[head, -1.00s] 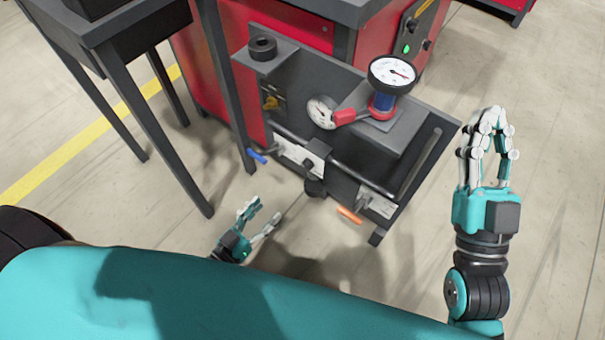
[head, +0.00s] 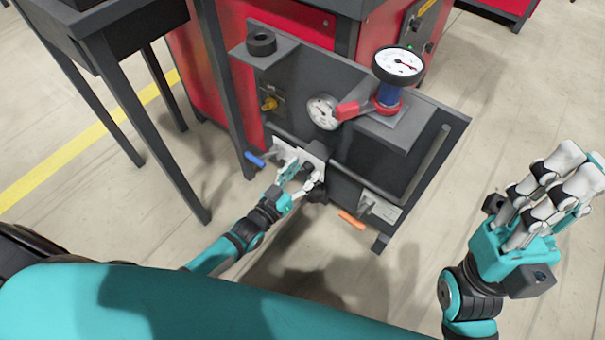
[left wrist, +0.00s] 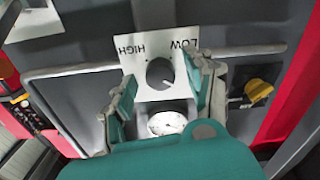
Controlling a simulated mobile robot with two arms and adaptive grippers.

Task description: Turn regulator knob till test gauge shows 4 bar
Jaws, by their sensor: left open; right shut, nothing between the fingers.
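The regulator knob (left wrist: 160,73) is a round black knob on a white plate marked HIGH and LOW. In the left wrist view it lies beyond and between the fingers of my left gripper (left wrist: 163,92), with a gap on each side. In the head view my left gripper (head: 300,181) is open at the lower panel, and the knob is largely hidden there. The test gauge (head: 398,63) stands upright on a blue and red fitting. Its needle points right and slightly down; its numbers are too small to read. My right gripper (head: 565,185) is shut and empty, out to the right.
A smaller gauge (head: 322,112) and a yellow knob (head: 269,104) are on the dark panel. A blue handle (head: 255,159) and an orange handle (head: 352,220) stick out below. A dark table's leg (head: 225,95) stands close left. Floor right of the bench is clear.

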